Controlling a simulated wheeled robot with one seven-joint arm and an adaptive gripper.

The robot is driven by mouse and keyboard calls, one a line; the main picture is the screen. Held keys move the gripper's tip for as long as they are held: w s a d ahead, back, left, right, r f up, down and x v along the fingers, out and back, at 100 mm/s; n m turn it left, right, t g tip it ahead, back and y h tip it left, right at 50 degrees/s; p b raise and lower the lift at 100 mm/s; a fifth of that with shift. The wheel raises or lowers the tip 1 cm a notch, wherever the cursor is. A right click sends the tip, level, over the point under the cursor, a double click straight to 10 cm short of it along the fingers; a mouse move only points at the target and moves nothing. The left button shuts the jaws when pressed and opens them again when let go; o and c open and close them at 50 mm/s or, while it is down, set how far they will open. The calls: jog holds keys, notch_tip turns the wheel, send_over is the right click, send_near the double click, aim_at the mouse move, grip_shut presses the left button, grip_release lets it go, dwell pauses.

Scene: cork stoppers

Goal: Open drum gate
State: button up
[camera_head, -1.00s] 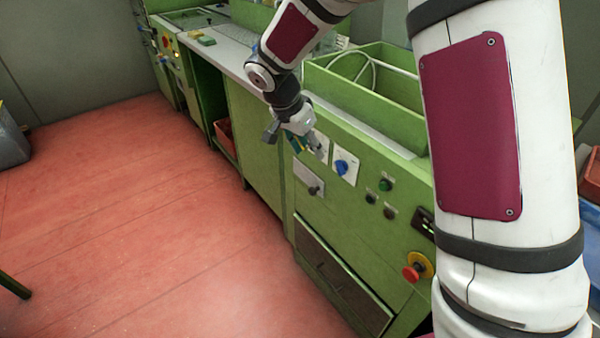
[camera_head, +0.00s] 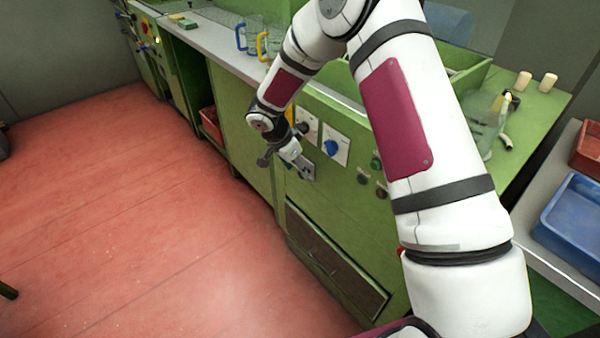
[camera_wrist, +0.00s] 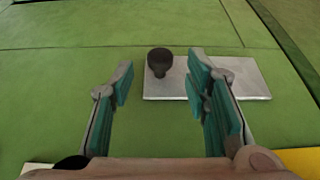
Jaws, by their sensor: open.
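A dark round knob (camera_wrist: 159,63) stands at the left part of a silver plate (camera_wrist: 250,80) on the green machine front. In the wrist view, my gripper (camera_wrist: 160,84) is open and empty. Its teal-padded fingers are spread to either side of the knob, and the right finger overlaps the plate. I cannot tell whether the fingertips reach as deep as the knob. In the head view, my gripper (camera_head: 304,168) is at the machine front, just below the dial plates, and mostly hides the knob and its plate.
A blue dial (camera_head: 332,147) on a white plate sits above and right of the gripper. A brown-fronted drawer (camera_head: 330,262) lies below. Two corks (camera_head: 523,80) stand on the green top at right, near a blue tray (camera_head: 580,220).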

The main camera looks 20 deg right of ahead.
jog(key=shift+x, duration=1.8)
grip_shut()
